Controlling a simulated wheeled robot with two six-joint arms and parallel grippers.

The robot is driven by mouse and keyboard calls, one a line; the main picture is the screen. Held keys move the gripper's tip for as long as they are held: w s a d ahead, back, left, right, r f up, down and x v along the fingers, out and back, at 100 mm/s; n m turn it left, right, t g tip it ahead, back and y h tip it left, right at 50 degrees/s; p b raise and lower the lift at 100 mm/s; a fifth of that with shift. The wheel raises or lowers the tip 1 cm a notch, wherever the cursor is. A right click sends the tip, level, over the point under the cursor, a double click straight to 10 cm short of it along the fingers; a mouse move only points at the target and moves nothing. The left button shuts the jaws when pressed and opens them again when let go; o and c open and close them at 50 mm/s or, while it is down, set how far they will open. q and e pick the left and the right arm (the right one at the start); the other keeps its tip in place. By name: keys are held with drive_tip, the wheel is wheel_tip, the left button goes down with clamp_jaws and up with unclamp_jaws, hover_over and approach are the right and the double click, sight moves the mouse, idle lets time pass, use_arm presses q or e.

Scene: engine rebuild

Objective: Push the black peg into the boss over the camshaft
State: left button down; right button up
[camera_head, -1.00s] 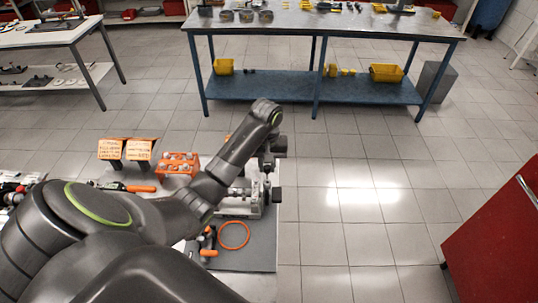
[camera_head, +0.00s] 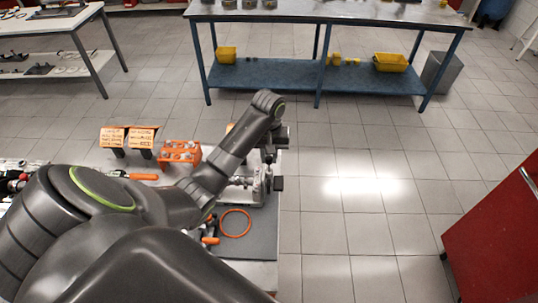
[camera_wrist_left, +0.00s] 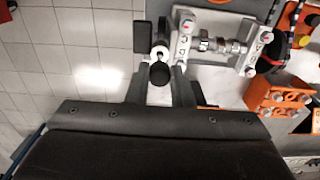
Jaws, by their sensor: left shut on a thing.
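My left gripper (camera_wrist_left: 160,88) is shut on the black peg (camera_wrist_left: 159,73), whose round dark end shows between the fingers in the left wrist view. Just beyond the peg is a pale round boss (camera_wrist_left: 160,49) at the end of the white engine block (camera_wrist_left: 186,38). The peg lines up with the boss in this view; I cannot tell how deep it sits. The camshaft (camera_wrist_left: 222,45) lies across the block to the right. In the head view my left gripper (camera_head: 270,158) is over the block's end (camera_head: 258,184), and the peg is hidden.
An orange ring (camera_head: 236,222) lies on the grey mat (camera_head: 262,235). A black piece (camera_wrist_left: 140,37) is beside the boss. Open floor lies right of the table.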

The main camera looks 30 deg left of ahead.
use_arm(q)
drive_tip(key=shift+f, duration=0.65)
idle(0.4)
drive_tip(key=shift+f+b, duration=0.55)
drive_tip(key=shift+f, duration=0.95)
idle(0.5)
drive_tip(key=c, duration=1.5)
unclamp_jaws()
drive_tip(key=shift+r, duration=0.2)
drive_tip(key=shift+r+p, duration=0.6)
drive_tip(key=shift+r, duration=0.6)
drive_tip(key=shift+r, duration=0.1)
